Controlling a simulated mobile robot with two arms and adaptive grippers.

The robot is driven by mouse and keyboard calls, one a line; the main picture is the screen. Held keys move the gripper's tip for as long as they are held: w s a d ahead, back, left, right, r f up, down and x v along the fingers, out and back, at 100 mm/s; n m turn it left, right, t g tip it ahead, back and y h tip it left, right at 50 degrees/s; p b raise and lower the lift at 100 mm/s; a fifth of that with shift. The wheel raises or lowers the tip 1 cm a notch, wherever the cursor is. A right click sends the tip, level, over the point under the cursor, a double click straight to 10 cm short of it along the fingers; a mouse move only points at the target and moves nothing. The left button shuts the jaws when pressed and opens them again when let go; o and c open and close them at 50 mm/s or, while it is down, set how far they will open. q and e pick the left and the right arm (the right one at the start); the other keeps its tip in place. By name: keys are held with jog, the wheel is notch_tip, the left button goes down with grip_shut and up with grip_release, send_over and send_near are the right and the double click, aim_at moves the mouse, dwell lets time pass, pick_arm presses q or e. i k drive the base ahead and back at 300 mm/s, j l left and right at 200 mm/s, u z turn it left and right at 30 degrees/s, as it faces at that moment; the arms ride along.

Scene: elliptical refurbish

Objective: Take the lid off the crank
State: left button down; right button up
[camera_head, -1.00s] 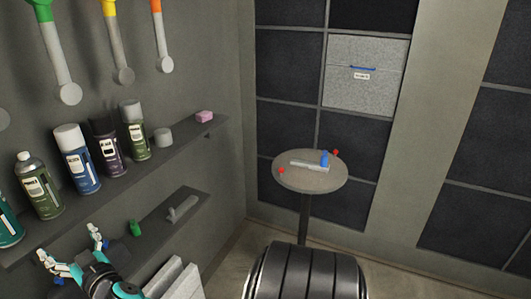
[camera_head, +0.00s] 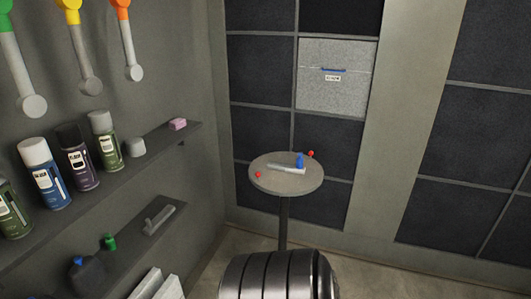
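A grey speckled box (camera_head: 336,88) sits in an upper compartment of the dark wall shelving. It has a seam near its top, a blue strip and a small white label; the label is too small to read surely. On a round table (camera_head: 262,183) lies a light grey bar (camera_head: 284,168) with a blue upright piece (camera_head: 300,160) at its right end, which looks like a crank. Red knobs (camera_head: 258,175) and (camera_head: 311,154) are at the table's edges. I cannot tell which part is a lid. Neither gripper is in view.
On the left wall, spray cans (camera_head: 45,175) stand on a shelf with a pink block (camera_head: 178,124); a lower shelf holds a green-capped item (camera_head: 110,242) and a grey piece (camera_head: 159,219). A dark ribbed rounded body (camera_head: 278,276) stands before the table. Floor shows at right.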

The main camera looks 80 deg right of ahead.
aim_at(300, 160)
jog(key=z, duration=2.85)
jog(key=i+j+z, duration=0.1)
jog(key=i, duration=0.35)
jog(key=i+j+z, duration=0.1)
jog(key=i, duration=0.3)
jog(key=j, duration=0.1)
